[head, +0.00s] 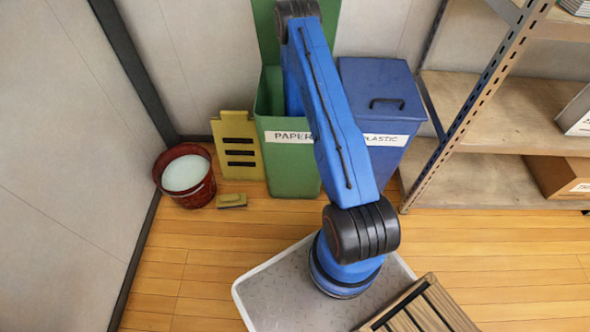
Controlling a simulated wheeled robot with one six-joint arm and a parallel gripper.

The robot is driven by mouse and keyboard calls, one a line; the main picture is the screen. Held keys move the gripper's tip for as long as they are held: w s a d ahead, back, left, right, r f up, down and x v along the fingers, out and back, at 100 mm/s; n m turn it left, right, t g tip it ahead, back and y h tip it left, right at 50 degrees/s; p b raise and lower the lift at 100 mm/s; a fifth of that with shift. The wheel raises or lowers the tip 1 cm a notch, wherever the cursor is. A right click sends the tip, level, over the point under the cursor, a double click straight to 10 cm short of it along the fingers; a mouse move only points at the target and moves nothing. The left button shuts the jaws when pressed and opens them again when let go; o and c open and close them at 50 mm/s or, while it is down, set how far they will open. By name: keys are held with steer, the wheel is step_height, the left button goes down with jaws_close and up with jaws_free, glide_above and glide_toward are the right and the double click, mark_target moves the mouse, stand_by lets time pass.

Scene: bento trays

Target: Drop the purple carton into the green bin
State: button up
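The green bin (289,169) stands against the back wall, with a white label reading "PAPER" on its front. Its lid (265,30) is raised behind it and its top is open. My blue arm reaches up across the right part of the bin and hides part of its opening and label. My gripper is not visible; the arm's far end is at the top edge of the head view. No purple carton shows, and I cannot tell whether my gripper holds it.
A lidded blue bin (392,111) labelled "PLASTIC" stands right of the green one. Left are a red bucket (205,192), a yellow slotted board (237,129) and a small yellow block (231,201). A metal shelf (490,140) is at right. A slatted wooden piece (425,308) lies front right.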

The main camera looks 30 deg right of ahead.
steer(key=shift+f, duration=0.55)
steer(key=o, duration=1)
